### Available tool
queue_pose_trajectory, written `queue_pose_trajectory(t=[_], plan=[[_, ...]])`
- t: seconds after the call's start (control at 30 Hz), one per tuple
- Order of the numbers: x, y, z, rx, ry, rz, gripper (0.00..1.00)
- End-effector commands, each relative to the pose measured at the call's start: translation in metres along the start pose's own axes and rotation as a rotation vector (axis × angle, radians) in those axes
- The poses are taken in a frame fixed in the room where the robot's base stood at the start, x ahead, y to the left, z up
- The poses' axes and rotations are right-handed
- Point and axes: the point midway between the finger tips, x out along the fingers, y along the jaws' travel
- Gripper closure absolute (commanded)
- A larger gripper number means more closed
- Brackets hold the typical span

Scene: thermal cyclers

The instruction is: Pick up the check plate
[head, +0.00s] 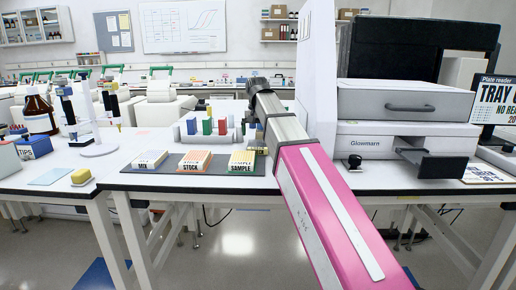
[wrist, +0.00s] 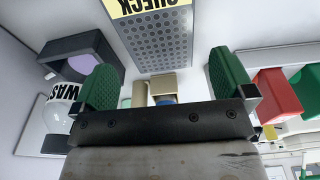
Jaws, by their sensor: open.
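The check plate (wrist: 160,45) shows at the top of the wrist view as a grey plate with rows of dark wells and a yellow label reading CHECK, upside down there. Its upper end is cut off by the frame. My gripper (wrist: 166,84) has two green fingertips spread wide apart, with nothing between them touching them. The plate lies beyond the fingertips, apart from them, roughly in line with the gap. In the head view I cannot make out the check plate, and my pink and grey arm hides the fingers.
The wrist view shows a dark grey box (wrist: 70,48), a white WAS-labelled item (wrist: 48,120) and a red block (wrist: 272,93). In the head view, MIX, STOCK and SAMPLE (head: 242,162) boxes stand on a dark mat (head: 130,181). The plate reader (head: 385,140) stands right with its tray (head: 440,163) out.

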Motion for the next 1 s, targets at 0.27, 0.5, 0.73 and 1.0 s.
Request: queue_pose_trajectory(t=[0.27,0.5,0.73,1.0], plan=[[0.018,0.001,0.001,0.000,0.000,0.000,0.00],[0.048,0.003,0.001,-0.001,-0.001,0.000,0.00],[0.059,0.003,0.000,-0.002,0.000,0.000,0.00],[0.059,0.003,0.000,-0.002,0.000,0.000,0.36]])
